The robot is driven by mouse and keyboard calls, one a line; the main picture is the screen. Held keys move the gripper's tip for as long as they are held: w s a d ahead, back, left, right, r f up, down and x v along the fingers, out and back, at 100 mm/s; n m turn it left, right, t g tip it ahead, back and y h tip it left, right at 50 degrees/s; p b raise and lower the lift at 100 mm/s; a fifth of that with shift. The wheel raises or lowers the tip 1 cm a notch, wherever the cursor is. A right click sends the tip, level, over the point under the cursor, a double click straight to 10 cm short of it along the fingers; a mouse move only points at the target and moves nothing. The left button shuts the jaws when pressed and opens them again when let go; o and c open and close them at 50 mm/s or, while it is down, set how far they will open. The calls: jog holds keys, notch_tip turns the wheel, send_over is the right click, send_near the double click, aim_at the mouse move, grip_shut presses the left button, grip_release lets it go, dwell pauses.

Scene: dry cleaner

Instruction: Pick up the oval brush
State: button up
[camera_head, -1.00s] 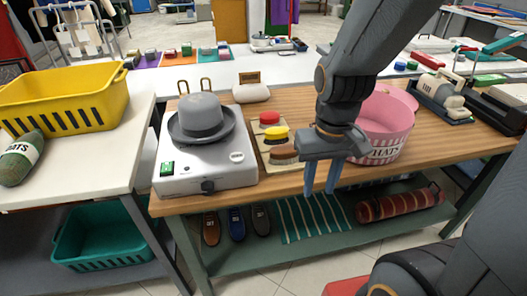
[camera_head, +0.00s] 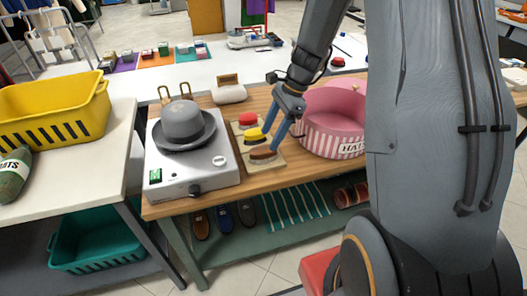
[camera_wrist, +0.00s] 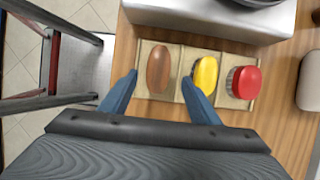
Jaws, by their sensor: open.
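A brown oval brush (camera_head: 263,153) lies at the near end of a beige tray (camera_head: 279,162) on the wooden counter. A yellow brush (camera_head: 255,135) and a red brush (camera_head: 248,118) lie in line behind it. My gripper (camera_head: 271,143) is open and empty, its fingers pointing down at the brown brush. In the wrist view the oval brush (camera_wrist: 158,69) shows between and just ahead of the two fingertips (camera_wrist: 160,77). The right fingertip is close to the yellow brush (camera_wrist: 206,74). Whether a finger touches anything I cannot tell.
A steel appliance (camera_head: 197,172) with a grey hat (camera_head: 184,124) stands left of the tray. A pink striped hat box (camera_head: 340,137) stands close to its right. A white pad (camera_head: 230,94) lies behind. My own arm covers much of the right side.

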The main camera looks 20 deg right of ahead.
aim_at(264, 148)
jog(key=p+x, duration=0.1)
jog(key=x, duration=0.2)
jog(key=p+x, duration=0.1)
jog(key=x, duration=0.2)
jog(key=shift+s+a+f, duration=0.2)
jog(key=shift+a, duration=0.1)
jog(key=c, duration=1.2)
jog(key=shift+o, duration=0.2)
jog(key=shift+r, duration=0.1)
notch_tip(264, 148, up, 10)
jog(key=shift+f+b, duration=0.1)
jog(key=shift+b, duration=0.9)
